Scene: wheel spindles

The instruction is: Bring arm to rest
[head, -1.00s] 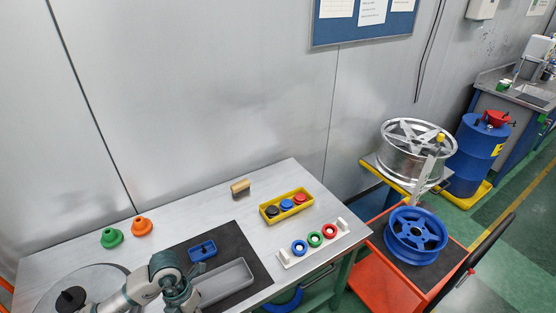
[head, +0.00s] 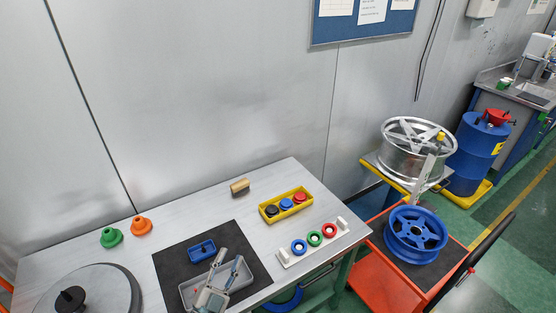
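My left gripper (head: 231,257) is in the head view, low on the bench over the grey tray (head: 252,267). Its two fingers are spread apart with nothing between them. I cannot tell whether it touches the tray. The arm behind the gripper is cut off by the bottom edge of the view. My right gripper is not in view.
A small blue tray (head: 201,250) lies on the dark mat (head: 172,265) beside the grey tray. Green (head: 111,237) and orange (head: 141,226) cones stand at left. A yellow box (head: 268,217) and a white ring holder (head: 289,260) are at right. A blue wheel (head: 416,234) lies beyond the bench.

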